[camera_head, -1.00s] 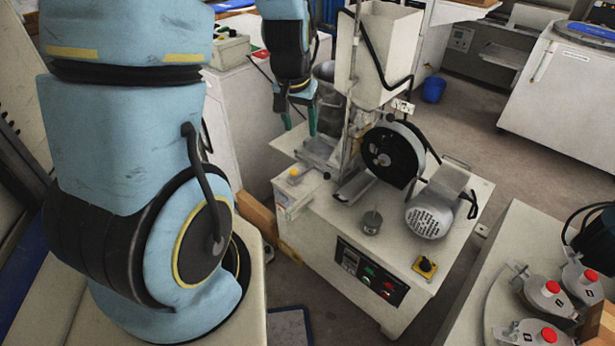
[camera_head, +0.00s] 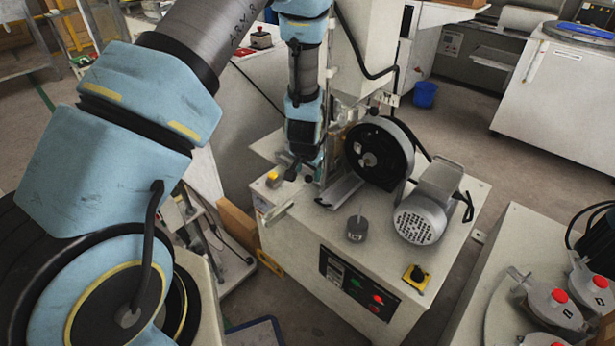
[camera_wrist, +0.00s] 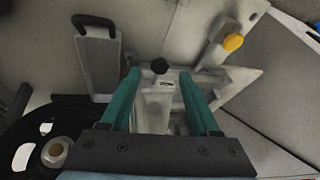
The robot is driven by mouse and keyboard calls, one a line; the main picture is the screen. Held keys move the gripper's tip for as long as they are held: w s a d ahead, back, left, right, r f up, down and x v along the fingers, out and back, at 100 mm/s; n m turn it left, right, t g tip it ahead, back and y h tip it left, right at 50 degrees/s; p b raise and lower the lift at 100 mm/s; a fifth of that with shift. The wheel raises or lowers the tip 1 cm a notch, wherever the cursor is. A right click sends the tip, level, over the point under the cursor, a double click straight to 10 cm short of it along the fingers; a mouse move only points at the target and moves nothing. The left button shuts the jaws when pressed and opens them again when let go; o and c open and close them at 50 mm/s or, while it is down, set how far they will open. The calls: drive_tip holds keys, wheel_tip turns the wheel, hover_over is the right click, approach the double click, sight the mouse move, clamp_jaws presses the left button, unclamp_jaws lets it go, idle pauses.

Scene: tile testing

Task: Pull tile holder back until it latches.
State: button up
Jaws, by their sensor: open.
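The tile holder looks to be the pale metal block (camera_wrist: 156,108) in the middle of the wrist view. A dark knob (camera_wrist: 160,65) shows just beyond it. My gripper (camera_wrist: 160,82) has its two teal fingers apart, one on each side of the block in the picture. I cannot tell whether they touch it. In the head view my gripper (camera_head: 306,172) is low over the machine's top, left of the black wheel (camera_head: 379,153). My arm and fingers mostly hide the holder there. The wheel (camera_wrist: 52,150) also shows at the wrist view's lower left.
A yellow knob (camera_wrist: 233,42) is at the right. The motor (camera_head: 428,205), a small dark weight (camera_head: 357,229) and the hopper (camera_head: 366,55) stand close by. The machine's front top is fairly clear.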

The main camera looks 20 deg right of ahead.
sight(308, 177)
drive_tip(key=shift+x, duration=1.65)
clamp_jaws()
